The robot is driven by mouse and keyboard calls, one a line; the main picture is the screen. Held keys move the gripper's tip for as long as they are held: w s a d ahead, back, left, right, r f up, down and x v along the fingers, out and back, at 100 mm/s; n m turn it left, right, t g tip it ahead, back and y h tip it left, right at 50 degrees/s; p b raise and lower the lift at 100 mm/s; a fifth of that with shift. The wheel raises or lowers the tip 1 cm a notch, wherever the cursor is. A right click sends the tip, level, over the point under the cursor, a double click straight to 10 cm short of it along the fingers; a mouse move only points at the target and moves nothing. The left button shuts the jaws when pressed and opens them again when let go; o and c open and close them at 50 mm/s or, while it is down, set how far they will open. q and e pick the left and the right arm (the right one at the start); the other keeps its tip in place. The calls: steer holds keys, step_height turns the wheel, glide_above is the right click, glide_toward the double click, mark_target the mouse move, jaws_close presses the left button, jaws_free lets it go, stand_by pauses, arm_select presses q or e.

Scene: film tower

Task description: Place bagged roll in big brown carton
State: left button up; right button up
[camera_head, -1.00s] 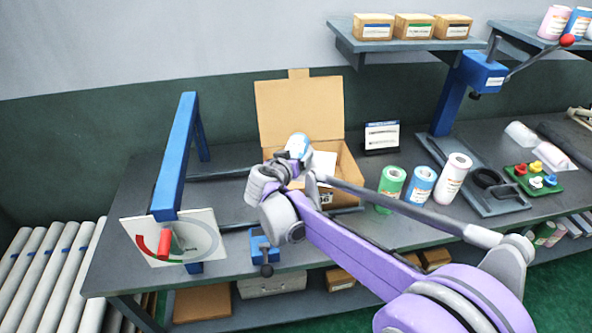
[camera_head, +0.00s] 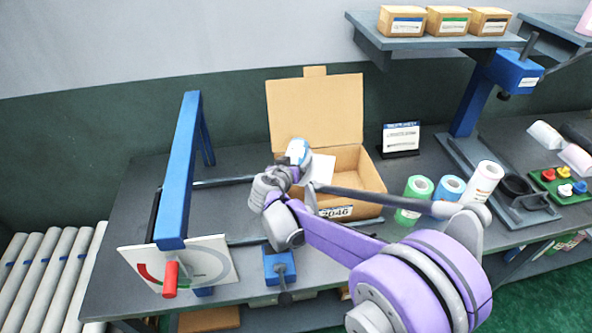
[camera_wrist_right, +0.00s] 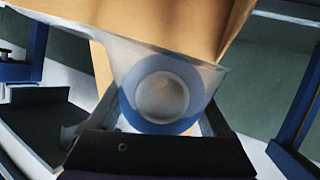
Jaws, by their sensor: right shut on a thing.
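The big brown carton (camera_head: 352,172) stands open on the grey bench with its lid raised at the back and a label reading 2046 on its front. My right gripper (camera_head: 291,165) is at the carton's left side, partly covering it, and is shut on the bagged roll (camera_head: 298,150). In the right wrist view the bagged roll (camera_wrist_right: 160,98) shows end-on, blue-rimmed in a clear bag, between the fingers. My left gripper is not in view.
Green (camera_head: 416,190), blue (camera_head: 449,187) and white (camera_head: 483,182) rolls stand right of the carton. A blue frame (camera_head: 178,175) with a dial plate rises at the left. A small sign (camera_head: 401,138) stands behind. A blue clamp (camera_head: 279,264) sits at the front edge.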

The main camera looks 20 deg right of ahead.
steer(key=shift+f, duration=1.45)
steer(key=shift+f, duration=0.1)
steer(key=shift+f, duration=0.2)
steer(key=o, duration=1.5)
steer(key=shift+r, duration=0.1)
steer(key=shift+r, duration=0.3)
steer(key=v, duration=1.2)
steer(key=shift+f, duration=0.1)
